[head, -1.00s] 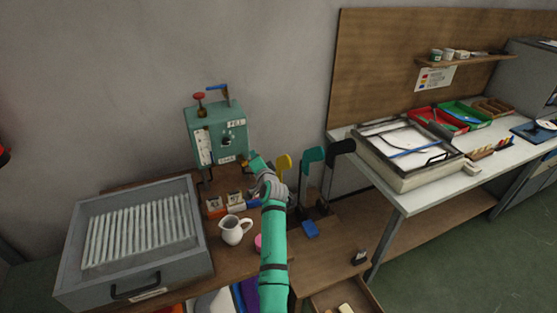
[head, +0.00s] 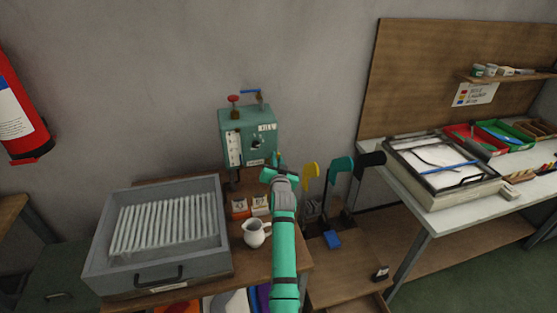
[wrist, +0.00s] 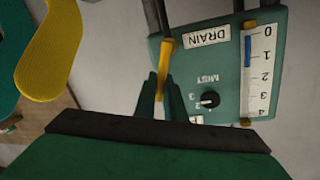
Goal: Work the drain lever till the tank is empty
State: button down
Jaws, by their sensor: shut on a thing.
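The green tank (head: 238,122) stands at the wall behind the bench, with a red knob and a blue handle on top. In the wrist view its panel (wrist: 222,60) is upside down, with a DRAIN label (wrist: 210,37), a dial and a gauge (wrist: 259,88) marked 0 to 4. The blue gauge bar (wrist: 248,50) reaches from 0 to a little past 1. My gripper (wrist: 162,90) is shut on the yellow drain lever (wrist: 166,56), whose end lies between the fingers. In the head view my gripper (head: 278,163) is at the tank's lower right; the lever is barely visible there.
A grey tray (head: 225,235) of white rods stands left on the bench, a white jug (head: 255,232) beside my arm. Yellow (head: 310,172), teal (head: 342,164) and black (head: 371,159) paddle-shaped things stand right of my gripper. A red extinguisher (head: 20,110) is at far left.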

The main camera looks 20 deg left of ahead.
jog(key=shift+s+f, duration=0.1)
jog(key=shift+f, duration=0.1)
dwell(0.4)
jog(key=c, duration=1.8)
grip_release()
jog(key=shift+r+n, duration=0.15)
jog(key=shift+n, duration=0.15)
jog(key=v, duration=1)
jog(key=shift+s+d, duration=0.15)
jog(key=shift+s, duration=0.25)
